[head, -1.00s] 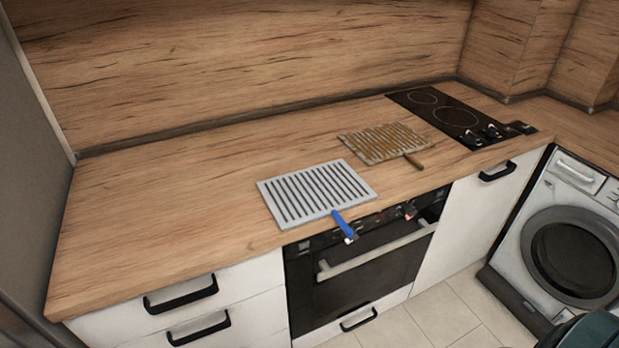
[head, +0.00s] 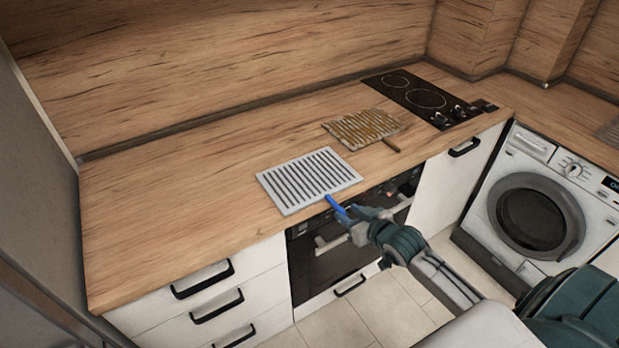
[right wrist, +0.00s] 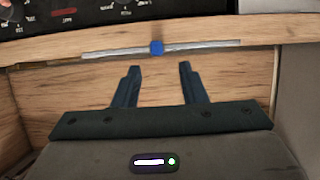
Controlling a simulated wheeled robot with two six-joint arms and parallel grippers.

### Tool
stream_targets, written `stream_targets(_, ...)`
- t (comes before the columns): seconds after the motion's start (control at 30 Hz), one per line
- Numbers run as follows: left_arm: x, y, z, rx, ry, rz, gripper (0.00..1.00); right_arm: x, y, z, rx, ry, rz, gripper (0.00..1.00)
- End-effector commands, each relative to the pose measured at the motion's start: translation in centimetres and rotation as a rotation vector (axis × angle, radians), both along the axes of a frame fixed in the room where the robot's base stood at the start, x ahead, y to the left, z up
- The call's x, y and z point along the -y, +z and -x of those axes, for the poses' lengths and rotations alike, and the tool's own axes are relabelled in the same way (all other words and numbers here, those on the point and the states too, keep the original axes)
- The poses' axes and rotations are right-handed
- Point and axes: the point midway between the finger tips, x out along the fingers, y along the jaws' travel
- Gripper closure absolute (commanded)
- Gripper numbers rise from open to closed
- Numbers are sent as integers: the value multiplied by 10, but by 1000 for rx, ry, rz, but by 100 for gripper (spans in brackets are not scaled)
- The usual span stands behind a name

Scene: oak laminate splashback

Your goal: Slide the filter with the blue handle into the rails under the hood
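The blue-handled filter, a light grey slotted plate (head: 308,181), lies on the wooden counter with its blue handle (head: 332,204) sticking out over the front edge. A second filter, brownish (head: 362,127) with a brown handle, lies further back right. My right gripper (head: 352,219) is at the outer end of the blue handle. In the right wrist view its two fingers (right wrist: 157,70) are apart with nothing between them. The blue handle end (right wrist: 156,47) shows just beyond the fingertips, centred between them. My left gripper, the hood and its rails are out of view.
A black hob (head: 425,97) is set in the counter at the back right. The oven (head: 340,240) is below the filter's front edge, and a washing machine (head: 540,210) stands right. The left part of the counter (head: 170,210) is clear.

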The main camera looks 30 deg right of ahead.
Motion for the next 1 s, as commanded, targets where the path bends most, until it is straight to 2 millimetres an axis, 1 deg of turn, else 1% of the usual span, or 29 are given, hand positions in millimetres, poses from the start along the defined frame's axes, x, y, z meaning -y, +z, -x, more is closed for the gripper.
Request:
stream_targets(0.03,0,1,0,0,0,0,64,0,-1,-5,1,-2,-2,62)
stream_targets(0.17,0,3,0,0,0,0,64,-1,-3,-11,-1,-1,-2,62)
stream_targets(0.37,0,17,0,0,0,0,64,-1,-8,-36,1,-2,-5,62)
stream_targets(0.5,0,20,0,0,0,0,64,-2,-17,-52,0,-2,-2,62)
stream_targets(0.6,0,20,0,0,0,0,64,-3,-20,-56,-1,0,-1,62)
stream_targets(0.83,0,20,-1,0,0,0,64,-3,-21,-57,-1,0,1,62)
stream_targets(0.97,0,20,-1,0,0,1,64,-3,-21,-56,-1,0,1,87)
stream_targets(1.0,0,20,-1,0,0,1,64,-3,-21,-56,-1,0,1,95)
